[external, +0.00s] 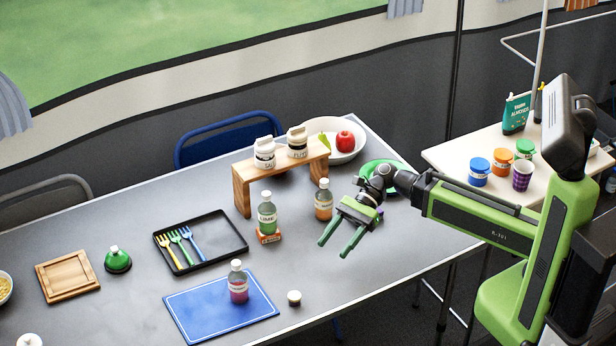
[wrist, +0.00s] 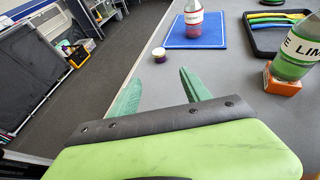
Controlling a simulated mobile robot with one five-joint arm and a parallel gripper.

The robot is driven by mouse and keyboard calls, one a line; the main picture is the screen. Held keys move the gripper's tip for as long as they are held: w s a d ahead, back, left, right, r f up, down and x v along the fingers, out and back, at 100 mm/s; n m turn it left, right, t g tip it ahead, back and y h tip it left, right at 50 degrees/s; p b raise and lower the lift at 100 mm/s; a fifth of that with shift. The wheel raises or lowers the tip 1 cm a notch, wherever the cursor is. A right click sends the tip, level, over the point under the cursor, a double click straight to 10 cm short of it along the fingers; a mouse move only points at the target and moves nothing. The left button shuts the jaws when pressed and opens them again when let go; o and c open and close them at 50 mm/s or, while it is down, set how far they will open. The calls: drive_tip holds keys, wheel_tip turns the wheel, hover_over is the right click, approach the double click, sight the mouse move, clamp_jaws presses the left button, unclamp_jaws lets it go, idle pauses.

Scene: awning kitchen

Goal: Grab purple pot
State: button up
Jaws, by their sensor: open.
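A small pot with a pale top stands upright near the table's front edge. In the wrist view the pot (wrist: 158,54) has a dark purple side. In the external view the pot (external: 294,298) shows a white top and a dark side. My gripper (external: 334,249) is open and empty above the table, behind and to the right of the pot. In the wrist view the pot is beyond the tips of my gripper (wrist: 160,76), roughly in line with the gap between them.
A blue board (external: 215,310) bearing a pink bottle (external: 238,284) lies left of the pot. A green bottle (external: 267,216) stands on an orange box (external: 269,237), and an orange-labelled bottle (external: 323,200) is behind my gripper. The table around the pot is clear.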

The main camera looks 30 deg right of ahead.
drive_tip(key=b, duration=0.4)
approach(298, 293)
drive_tip(key=x, duration=0.2)
drive_tip(key=f+x, duration=0.1)
drive_tip(key=x, duration=0.1)
drive_tip(key=shift+w, duration=0.1)
drive_tip(key=shift+b+x, duration=1.15)
drive_tip(key=shift+x, duration=1.8)
drive_tip(key=shift+r, duration=0.25)
clamp_jaws()
